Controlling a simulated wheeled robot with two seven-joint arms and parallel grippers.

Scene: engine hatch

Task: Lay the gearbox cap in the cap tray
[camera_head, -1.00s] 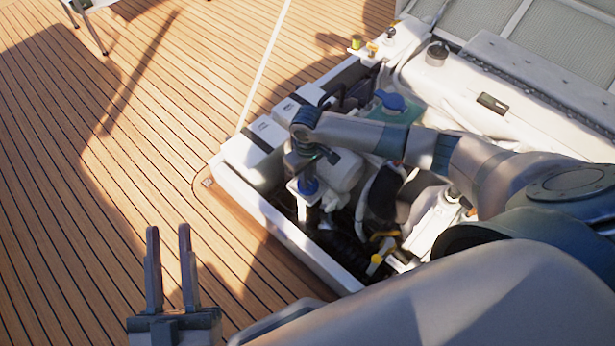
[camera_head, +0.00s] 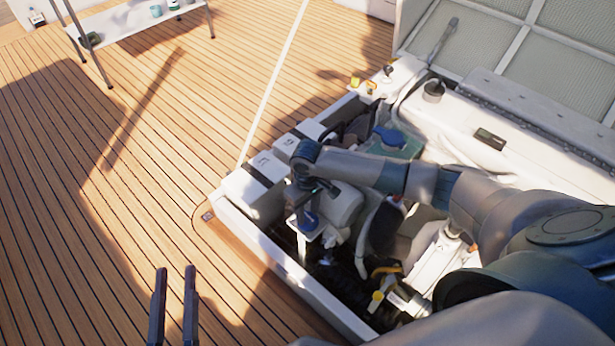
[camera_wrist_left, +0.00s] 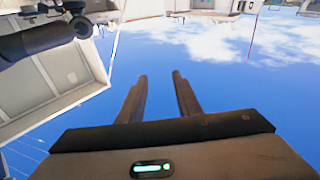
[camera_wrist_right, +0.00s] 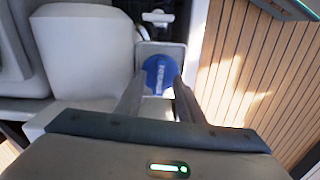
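I cannot tell whether this piece is the cap tray or part of the engine. The blue cap also shows in the head view (camera_head: 308,222), at the left side of the engine bay. My right gripper (camera_wrist_right: 159,80) is open, with its fingertips at either side of the cap; contact is unclear. My left gripper (camera_head: 174,272) is open and empty over the deck, and it also shows in the left wrist view (camera_wrist_left: 160,77).
The engine bay has a white rim (camera_head: 300,285) and white boxes (camera_head: 250,190) on its left. A teal tank with another blue cap (camera_head: 390,137) stands farther back. A white table (camera_head: 130,20) with small items stands at upper left.

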